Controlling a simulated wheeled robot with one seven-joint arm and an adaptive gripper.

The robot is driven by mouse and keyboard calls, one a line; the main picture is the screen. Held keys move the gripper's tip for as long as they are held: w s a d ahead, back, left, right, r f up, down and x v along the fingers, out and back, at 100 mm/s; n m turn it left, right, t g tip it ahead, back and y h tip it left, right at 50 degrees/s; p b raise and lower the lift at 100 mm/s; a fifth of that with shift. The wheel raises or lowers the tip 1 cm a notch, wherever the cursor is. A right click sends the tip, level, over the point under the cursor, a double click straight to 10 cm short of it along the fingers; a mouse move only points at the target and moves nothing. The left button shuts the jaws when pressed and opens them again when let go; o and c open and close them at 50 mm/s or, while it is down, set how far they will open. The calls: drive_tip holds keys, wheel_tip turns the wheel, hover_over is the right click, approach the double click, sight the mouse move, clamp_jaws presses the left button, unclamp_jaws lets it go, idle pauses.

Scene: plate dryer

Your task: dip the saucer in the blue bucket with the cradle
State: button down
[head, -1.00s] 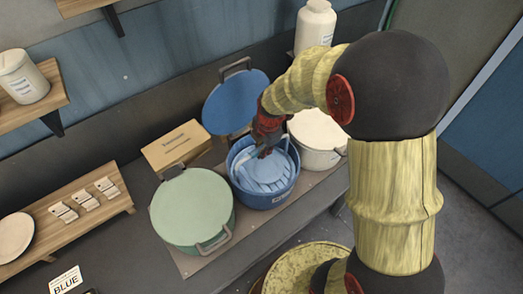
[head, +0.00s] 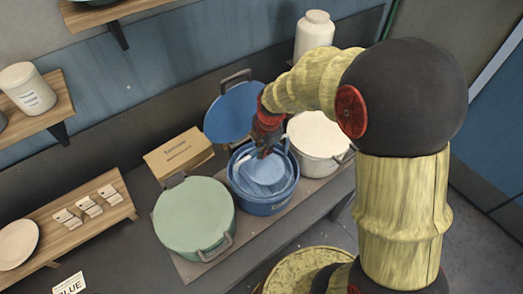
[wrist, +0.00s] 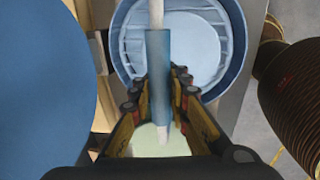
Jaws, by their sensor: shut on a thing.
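My gripper (head: 266,150) is shut on the blue handle (wrist: 158,80) of the cradle. The wrist view shows the handle running between the fingers (wrist: 159,100). The gripper is above the blue bucket (head: 270,209), whose lid (head: 233,112) stands open behind it. A pale blue round saucer (wrist: 178,52) lies in the ribbed cradle (wrist: 233,40), within the bucket's outline. It also shows in the head view (head: 262,172). How deep the cradle sits, and whether the saucer is under liquid, I cannot tell.
A green-lidded pot (head: 195,214) stands left of the bucket and a white pot (head: 318,137) right of it. A cardboard box (head: 178,150) is behind. A wooden rack (head: 45,225) with a white plate (head: 18,243) and a BLUE card (head: 68,286) are at left.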

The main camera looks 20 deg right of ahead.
drive_tip(key=shift+r+p, duration=1.3)
drive_tip(key=shift+r, duration=1.4)
